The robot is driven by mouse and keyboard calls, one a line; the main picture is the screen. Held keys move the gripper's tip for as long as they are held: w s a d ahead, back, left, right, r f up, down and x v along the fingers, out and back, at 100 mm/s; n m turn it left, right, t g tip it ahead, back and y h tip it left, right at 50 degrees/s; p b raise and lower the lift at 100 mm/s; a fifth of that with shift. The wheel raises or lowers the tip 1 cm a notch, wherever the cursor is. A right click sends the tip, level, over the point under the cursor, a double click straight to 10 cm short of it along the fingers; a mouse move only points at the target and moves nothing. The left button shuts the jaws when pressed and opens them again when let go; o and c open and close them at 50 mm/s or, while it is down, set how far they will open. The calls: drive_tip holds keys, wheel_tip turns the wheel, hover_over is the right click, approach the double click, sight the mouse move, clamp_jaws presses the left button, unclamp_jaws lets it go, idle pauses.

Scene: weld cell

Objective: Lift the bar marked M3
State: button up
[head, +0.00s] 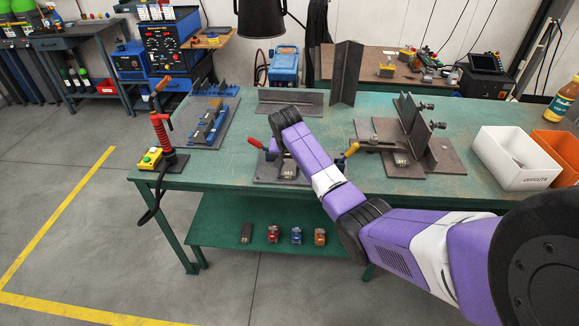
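A dark plate (264,181) with a small label that seems to read M3 (287,174) lies near the front edge of the green workbench (220,173). A red handle (255,142) and a yellow handle (351,150) stand at its sides. My arm reaches in from the lower right and bends down over this plate. My gripper (281,152) is mostly hidden behind the arm, low over the plate. Its fingers cannot be made out, nor whether it touches anything. A separate bar at the label cannot be told apart.
A steel fixture (440,158) with upright plates and a label stands to the right. Beyond it are a white OFFCUTS bin (515,172), an orange bin and a bottle. A red torch on a stand (163,135) and a blue-clamped fixture (208,125) stand left. Angle steel (345,72) rises behind.

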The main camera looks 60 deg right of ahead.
drive_tip(key=shift+d+r, duration=0.1)
drive_tip(key=c, duration=0.3)
